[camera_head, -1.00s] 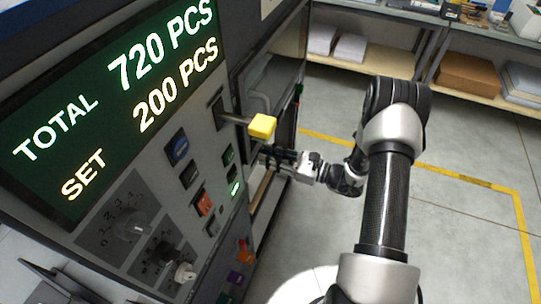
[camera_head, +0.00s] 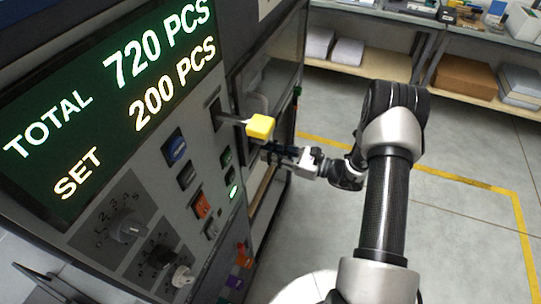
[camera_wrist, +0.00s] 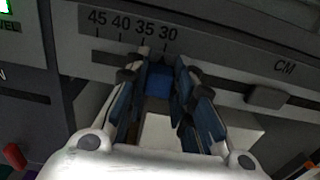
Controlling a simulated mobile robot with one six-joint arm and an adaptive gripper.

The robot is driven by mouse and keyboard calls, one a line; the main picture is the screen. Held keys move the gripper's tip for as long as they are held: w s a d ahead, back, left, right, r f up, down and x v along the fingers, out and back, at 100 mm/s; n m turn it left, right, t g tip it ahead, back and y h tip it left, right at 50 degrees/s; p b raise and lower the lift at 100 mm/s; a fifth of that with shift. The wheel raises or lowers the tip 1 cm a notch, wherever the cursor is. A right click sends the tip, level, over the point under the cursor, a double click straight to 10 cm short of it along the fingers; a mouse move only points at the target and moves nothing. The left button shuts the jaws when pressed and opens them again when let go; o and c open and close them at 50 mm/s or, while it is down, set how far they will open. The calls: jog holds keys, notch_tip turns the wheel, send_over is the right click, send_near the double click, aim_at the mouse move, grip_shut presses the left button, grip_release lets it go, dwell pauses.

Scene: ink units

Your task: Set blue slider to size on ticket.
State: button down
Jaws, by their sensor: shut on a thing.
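The blue slider (camera_wrist: 158,82) sits in the slot of a grey panel in the wrist view. My gripper (camera_wrist: 157,72) is shut on it, with a dark-blue finger pad on each side. The scale (camera_wrist: 132,28) above reads 45, 40, 35, 30 from left to right, with CM at the far right. The slider stands close below the 30 mark; its exact reading is hard to tell. In the head view my gripper (camera_head: 274,154) is at the machine's side face, and the slider cannot be made out there. I see no readable ticket.
The front display (camera_head: 120,95) reads TOTAL 720 PCS, SET 200 PCS. Below are dials (camera_head: 128,230) and buttons. A grey knob (camera_wrist: 268,97) sits right of the slider. Shelves (camera_head: 365,62) stand behind; the floor right is clear.

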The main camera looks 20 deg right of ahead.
jog(key=c, duration=1.5)
grip_release()
jog(key=shift+w+d, duration=0.2)
jog(key=shift+w, duration=0.05)
jog(key=shift+c, duration=0.2)
jog(key=shift+o, duration=0.9)
jog(key=shift+s, duration=0.1)
jog(key=v, duration=1.2)
